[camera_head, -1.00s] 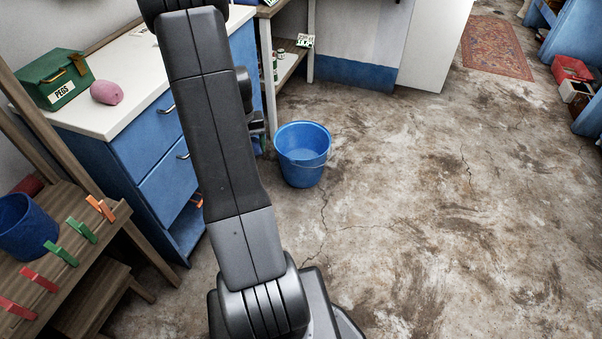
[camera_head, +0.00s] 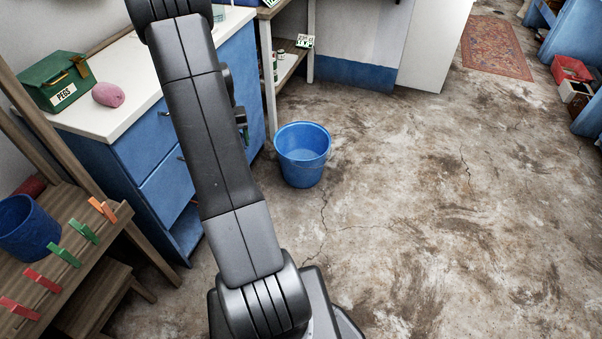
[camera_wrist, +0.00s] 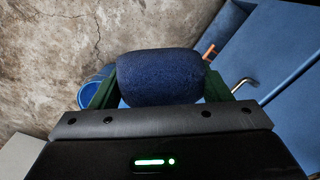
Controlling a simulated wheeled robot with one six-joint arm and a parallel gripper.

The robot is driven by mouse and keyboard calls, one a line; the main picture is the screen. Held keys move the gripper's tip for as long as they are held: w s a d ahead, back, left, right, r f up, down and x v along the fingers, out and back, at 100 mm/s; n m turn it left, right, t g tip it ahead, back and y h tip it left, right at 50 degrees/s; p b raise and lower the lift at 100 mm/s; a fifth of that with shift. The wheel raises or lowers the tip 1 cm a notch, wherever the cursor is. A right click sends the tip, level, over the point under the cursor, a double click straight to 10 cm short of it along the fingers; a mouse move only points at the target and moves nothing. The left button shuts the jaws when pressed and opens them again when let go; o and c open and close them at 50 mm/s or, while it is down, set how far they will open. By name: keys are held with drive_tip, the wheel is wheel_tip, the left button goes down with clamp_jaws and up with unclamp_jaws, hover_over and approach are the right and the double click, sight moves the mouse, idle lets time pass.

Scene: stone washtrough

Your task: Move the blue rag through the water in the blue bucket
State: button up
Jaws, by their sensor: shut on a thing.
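The blue bucket (camera_head: 302,172) stands upright on the floor right of my arm in the head view. Part of it also shows at the left in the wrist view (camera_wrist: 92,97), beyond one finger. My gripper (camera_wrist: 159,82) is shut on the dark blue rag (camera_wrist: 155,68), a rolled bundle between its green fingers. In the head view my arm hides most of the gripper and the rag. In the wrist view the rag is apart from the bucket, off to its right. The water in the bucket cannot be made out.
A blue drawer cabinet with a white top (camera_head: 128,120) stands left of my arm, bearing a green pegs box (camera_head: 55,82) and a pink roll (camera_head: 108,95). A wooden stand (camera_head: 95,255) with coloured pegs and a dark blue pot (camera_head: 27,228) is at left.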

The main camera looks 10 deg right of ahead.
drive_tip(key=s+d, duration=0.4)
drive_tip(key=shift+s+b, duration=0.2)
drive_tip(key=shift+b, duration=0.1)
drive_tip(key=shift+w, duration=0.1)
drive_tip(key=w+a+p, duration=0.1)
drive_tip(key=w+a, duration=0.3)
drive_tip(key=shift+w, duration=0.1)
idle(0.4)
drive_tip(key=s+d, duration=0.4)
drive_tip(key=shift+s+b, duration=0.2)
drive_tip(key=shift+b, duration=0.15)
